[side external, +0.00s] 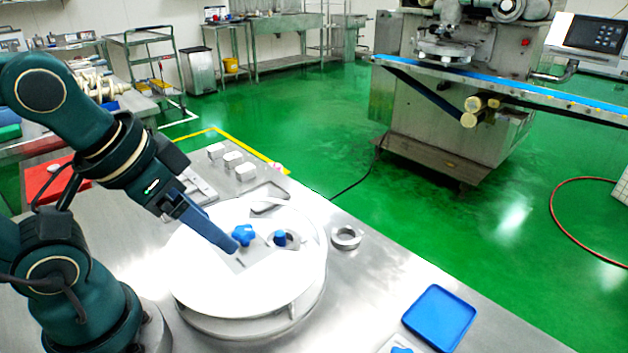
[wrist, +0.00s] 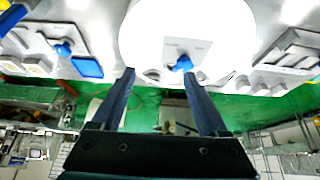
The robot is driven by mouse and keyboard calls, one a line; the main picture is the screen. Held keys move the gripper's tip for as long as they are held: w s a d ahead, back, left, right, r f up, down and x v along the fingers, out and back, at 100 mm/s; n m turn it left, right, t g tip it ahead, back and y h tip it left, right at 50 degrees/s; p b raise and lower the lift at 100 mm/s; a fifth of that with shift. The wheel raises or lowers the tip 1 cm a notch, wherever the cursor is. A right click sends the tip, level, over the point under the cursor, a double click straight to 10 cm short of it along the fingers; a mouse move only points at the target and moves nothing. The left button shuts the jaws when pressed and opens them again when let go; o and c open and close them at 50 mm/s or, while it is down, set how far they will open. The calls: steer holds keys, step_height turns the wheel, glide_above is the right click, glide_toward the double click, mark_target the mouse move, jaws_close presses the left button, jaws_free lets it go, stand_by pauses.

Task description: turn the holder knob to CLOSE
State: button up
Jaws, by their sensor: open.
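A blue star-shaped knob (side external: 243,235) sits on a grey plate on the large white round disc (side external: 200,285). A smaller blue knob (side external: 280,238) stands just right of it on a round grey piece. I cannot tell which is the holder knob, and no CLOSE marking is legible. My gripper (side external: 230,246) reaches down over the disc, its tip close beside the star knob; contact cannot be told. In the wrist view my gripper (wrist: 159,74) is open with nothing between its fingers, and a blue knob (wrist: 183,63) shows near the right fingertip.
A metal ring (side external: 346,238) lies right of the disc. A blue tray (side external: 440,318) lies at the front right, with another blue part (side external: 402,350) beside it. Several small metal blocks (side external: 232,160) stand behind the disc. Bare steel table shows between the ring and the tray.

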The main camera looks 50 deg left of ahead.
steer(key=g, duration=0.5)
glide_above(243, 230)
steer(key=shift+d+f, duration=0.2)
steer(key=shift+f, duration=0.35)
steer(key=shift+a+f, duration=0.15)
steer(key=shift+f, duration=0.1)
steer(key=shift+a+f+g, duration=0.1)
steer(key=shift+f+g, duration=0.2)
steer(key=shift+f, duration=2.5)
jaws_close()
steer(key=shift+r, duration=0.1)
